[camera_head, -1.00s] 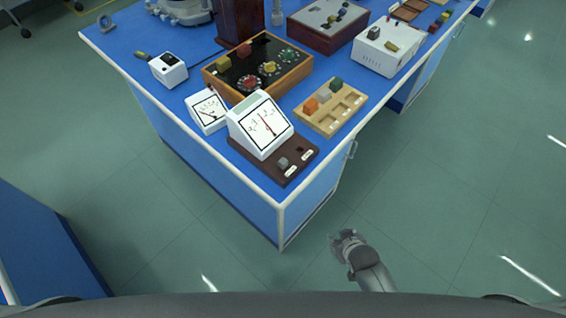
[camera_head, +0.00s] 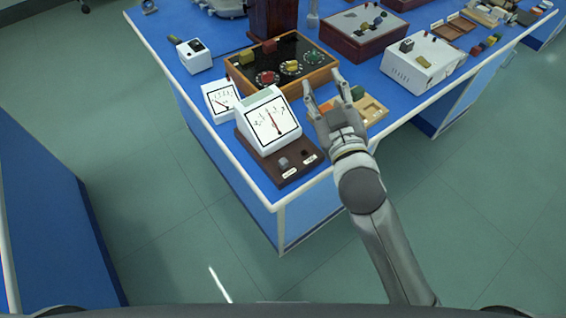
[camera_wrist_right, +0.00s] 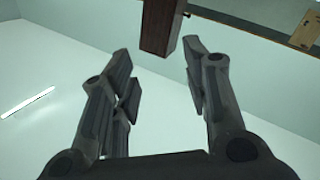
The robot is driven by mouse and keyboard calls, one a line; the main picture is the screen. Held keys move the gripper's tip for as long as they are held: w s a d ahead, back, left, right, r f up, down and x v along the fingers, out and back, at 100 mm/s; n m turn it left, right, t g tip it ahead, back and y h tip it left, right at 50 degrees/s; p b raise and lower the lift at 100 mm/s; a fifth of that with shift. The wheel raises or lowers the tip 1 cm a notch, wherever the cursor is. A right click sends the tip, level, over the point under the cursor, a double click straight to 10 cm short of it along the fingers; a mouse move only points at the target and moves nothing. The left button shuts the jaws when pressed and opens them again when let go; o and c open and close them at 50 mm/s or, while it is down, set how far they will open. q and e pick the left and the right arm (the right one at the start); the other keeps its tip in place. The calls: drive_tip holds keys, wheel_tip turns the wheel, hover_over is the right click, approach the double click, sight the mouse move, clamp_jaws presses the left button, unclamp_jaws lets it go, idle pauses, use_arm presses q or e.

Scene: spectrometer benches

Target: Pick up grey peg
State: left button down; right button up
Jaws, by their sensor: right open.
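A small grey peg (camera_head: 283,162) stands on the dark brown base (camera_head: 262,159) of the large white dial meter. A wooden tray (camera_head: 375,109) lies to the right of that meter with a green peg (camera_head: 357,92) in it. My right gripper (camera_head: 322,80) is above the tray, fingers open and pointing toward the back of the bench. It hides much of the tray, including the spot where a second grey peg stood beside an orange one. In the right wrist view, my open right gripper (camera_wrist_right: 157,50) has nothing between its fingers. My left gripper is not visible.
The white dial meter (camera_head: 268,124) stands left of my right gripper. Behind it is a wood-framed black box (camera_head: 290,48) with coloured knobs. A white box (camera_head: 421,65) stands to the right. In the wrist view, a dark brown post (camera_wrist_right: 160,25) hangs beyond the fingers.

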drive_tip(key=s+a+r+n+g+y, duration=0.2)
drive_tip(key=s+a+r+n+y, duration=0.2)
drive_tip(key=a+r+n+y, duration=1.1)
drive_tip(key=s+a+f+n+g+y, duration=0.1)
drive_tip(key=s+a+n+g, duration=0.45)
drive_tip(key=n+g, duration=0.35)
drive_tip(key=s+a+n+g+y, duration=0.2)
drive_tip(key=s+a+n+g, duration=0.35)
drive_tip(key=n+g, duration=0.35)
drive_tip(key=n+t+h, duration=0.2)
drive_tip(key=n+h, duration=0.2)
drive_tip(key=h, duration=1.8)
hover_over(282, 159)
drive_tip(key=f, duration=1.5)
drive_tip(key=w+f, duration=0.1)
drive_tip(key=f, duration=0.7)
drive_tip(key=shift+a+p, duration=0.4)
drive_tip(key=f, duration=0.1)
drive_tip(key=f+p, duration=0.1)
drive_tip(key=f, duration=0.1)
drive_tip(key=s+f, duration=0.1)
drive_tip(key=shift+d+f+p, duration=0.3)
drive_tip(key=shift+d+p, duration=0.05)
drive_tip(key=shift+p, duration=0.05)
drive_tip(key=shift+f, duration=0.6)
drive_tip(key=c, duration=0.9)
drive_tip(key=shift+c, duration=0.2)
